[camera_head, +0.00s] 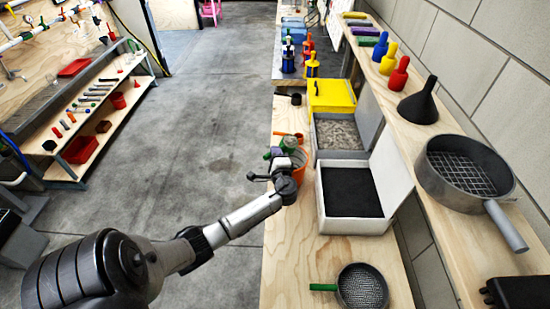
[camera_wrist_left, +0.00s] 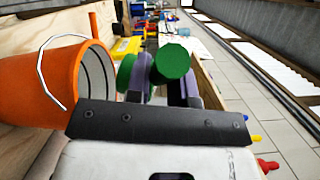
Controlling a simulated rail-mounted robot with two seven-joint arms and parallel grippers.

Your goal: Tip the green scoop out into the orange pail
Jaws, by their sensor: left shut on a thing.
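My left gripper (camera_head: 277,153) is shut on the green scoop (camera_head: 289,144), beside and over the left rim of the orange pail (camera_head: 303,169). In the left wrist view, the scoop's round green end (camera_wrist_left: 173,61) shows between the purple-grey fingers of the gripper (camera_wrist_left: 160,88). Another green part shows beyond the left finger. The pail (camera_wrist_left: 35,88) stands close on the left there, its wire handle across its mouth. In the head view the arm and gripper partly cover the pail. I cannot tell what is in the scoop or at the pail's bottom. My right gripper is out of view.
A white box of dark material (camera_head: 384,183) and a grey box of gravel (camera_head: 341,154) stand right of the pail. A yellow box (camera_head: 331,94) is farther back. A green-handled sieve (camera_head: 362,288) lies at the front. An orange scoop (camera_head: 290,135) lies behind the pail.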

